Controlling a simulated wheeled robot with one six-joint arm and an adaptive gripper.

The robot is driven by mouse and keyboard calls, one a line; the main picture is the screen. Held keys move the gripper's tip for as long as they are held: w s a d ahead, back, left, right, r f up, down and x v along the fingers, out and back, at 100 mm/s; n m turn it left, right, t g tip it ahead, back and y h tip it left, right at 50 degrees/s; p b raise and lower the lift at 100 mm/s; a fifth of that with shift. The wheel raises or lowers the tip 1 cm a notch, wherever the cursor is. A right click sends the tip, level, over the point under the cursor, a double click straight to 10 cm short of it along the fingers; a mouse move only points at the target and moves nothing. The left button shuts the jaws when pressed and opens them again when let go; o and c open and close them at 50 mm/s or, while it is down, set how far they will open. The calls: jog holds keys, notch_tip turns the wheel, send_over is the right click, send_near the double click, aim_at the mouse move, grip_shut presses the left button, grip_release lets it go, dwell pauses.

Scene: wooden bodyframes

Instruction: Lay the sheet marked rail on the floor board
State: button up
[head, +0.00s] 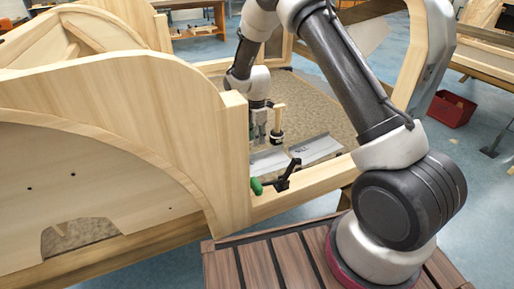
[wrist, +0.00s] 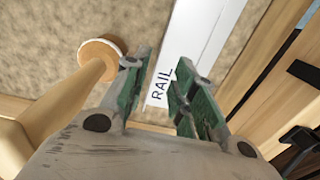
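The sheet marked RAIL (wrist: 190,55) is a long pale strip with black lettering at its near end. In the wrist view it lies over the speckled tan floor board (wrist: 55,45), and I cannot tell whether it rests flat. In the head view, pale metal sheeting shows in two pieces, a left one (head: 268,161) and a right one (head: 318,147), near the front sill; the floor board (head: 312,98) is behind. My gripper (head: 264,138) points down inside the frame. In the wrist view its green-padded fingers (wrist: 158,80) are apart, with the lettered end visible between them.
A wooden piece with a round end (wrist: 102,50) stands close beside the left finger. A black clamp with a green handle (head: 275,184) sits on the front sill. A tall curved wooden side panel (head: 120,110) stands left of my arm. A red bin (head: 451,108) is far right.

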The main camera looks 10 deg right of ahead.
jog(key=s+d+r+m+t, duration=0.1)
jog(key=s+d+r+m, duration=0.25)
jog(key=r, duration=0.65)
jog(key=s+d+r+m, duration=0.3)
jog(key=s+r, duration=0.2)
jog(key=r, duration=0.4)
jog(key=s+d+r+m+t, duration=0.1)
jog(key=s+d+r+m, duration=0.25)
jog(key=r, duration=0.65)
jog(key=s+d+r+m, duration=0.2)
jog(key=s+m, duration=0.1)
jog(key=s, duration=0.5)
jog(key=s+d+r+m+t, duration=0.1)
jog(key=s+d+m, duration=0.1)
jog(key=s, duration=0.6)
jog(key=s+d+r+m+t, duration=0.1)
jog(key=s+d+r+m, duration=0.1)
jog(key=s+m, duration=0.3)
jog(key=s, duration=0.3)
jog(key=shift+s+r, duration=0.35)
